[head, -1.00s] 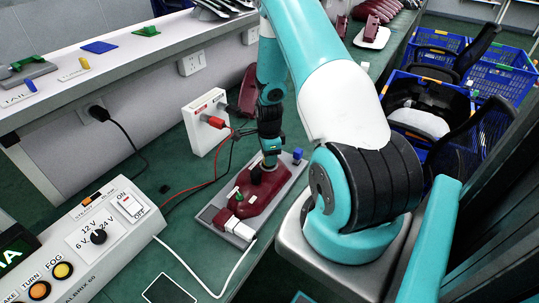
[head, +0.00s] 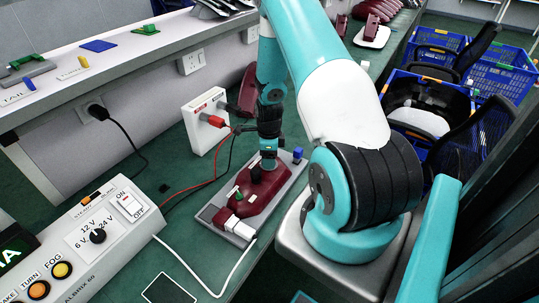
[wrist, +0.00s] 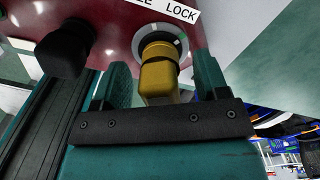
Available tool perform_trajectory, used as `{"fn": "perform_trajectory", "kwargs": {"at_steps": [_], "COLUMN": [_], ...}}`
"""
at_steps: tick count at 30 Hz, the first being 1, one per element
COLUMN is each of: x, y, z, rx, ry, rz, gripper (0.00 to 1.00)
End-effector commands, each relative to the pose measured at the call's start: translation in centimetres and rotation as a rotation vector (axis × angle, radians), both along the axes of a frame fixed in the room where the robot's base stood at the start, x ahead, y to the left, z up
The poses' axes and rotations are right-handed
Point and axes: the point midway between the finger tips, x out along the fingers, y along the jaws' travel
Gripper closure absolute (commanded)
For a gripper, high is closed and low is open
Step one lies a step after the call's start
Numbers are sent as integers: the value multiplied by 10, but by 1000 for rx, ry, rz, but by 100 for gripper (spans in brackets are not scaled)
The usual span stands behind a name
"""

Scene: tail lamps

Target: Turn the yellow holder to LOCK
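The yellow holder (wrist: 158,75) sits in a round grey socket on the dark red lamp (head: 262,190). In the wrist view my gripper (wrist: 161,80) has one finger on each side of it, with a narrow gap showing at both sides, so the gripper looks open around it. A white label with the word LOCK (wrist: 180,12) is just above the socket, and its left part is cut off. In the head view my gripper (head: 268,163) is down over the far part of the lamp and hides the holder.
A black knob (wrist: 65,50) stands left of the holder. The lamp lies on a grey fixture plate (head: 209,216) with a blue block (head: 298,153) at its corner. A white socket box (head: 205,120) with red and black leads stands behind. A control panel (head: 95,240) is at lower left.

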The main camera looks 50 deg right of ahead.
Motion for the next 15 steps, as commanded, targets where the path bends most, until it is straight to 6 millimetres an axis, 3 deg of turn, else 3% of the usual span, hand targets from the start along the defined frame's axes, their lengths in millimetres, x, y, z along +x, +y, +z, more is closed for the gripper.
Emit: {"fn": "perform_trajectory", "kwargs": {"at_steps": [8,15], "x": [1,2], "y": [-1,-1], "z": [13,66], "rx": [-2,-6], "ry": [-3,-8], "rz": [1,1], "gripper": [32,32]}}
